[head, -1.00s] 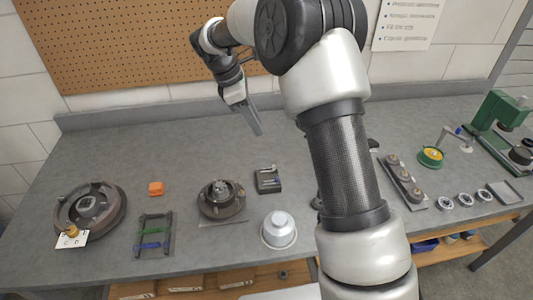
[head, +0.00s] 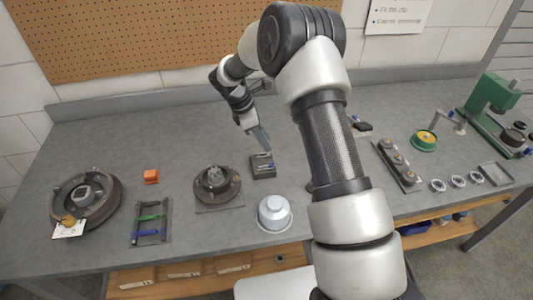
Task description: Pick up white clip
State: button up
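A small dark holder (head: 264,172) stands on the bench near the middle. Small pale and blue pieces show on its top; the white clip may be among them, but they are too small to tell for sure. My gripper (head: 262,140) points down just above the back of the holder, its fingertips close to the pieces. The fingers overlap in this view, so I cannot tell whether they are open or shut. I cannot tell whether they touch anything.
A round dark fixture (head: 217,184) stands left of the holder, with a silver cup (head: 274,213) in front. The bench behind is clear.

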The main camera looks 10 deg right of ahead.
jog(key=x, duration=0.4)
jog(key=shift+w+a+f, duration=0.15)
jog(key=shift+w+f, duration=0.05)
grip_shut()
jog(key=shift+r, duration=0.15)
notch_tip(320, 180, up, 13)
jog(key=p, duration=0.3)
dwell(0.5)
jog(key=shift+r, duration=0.1)
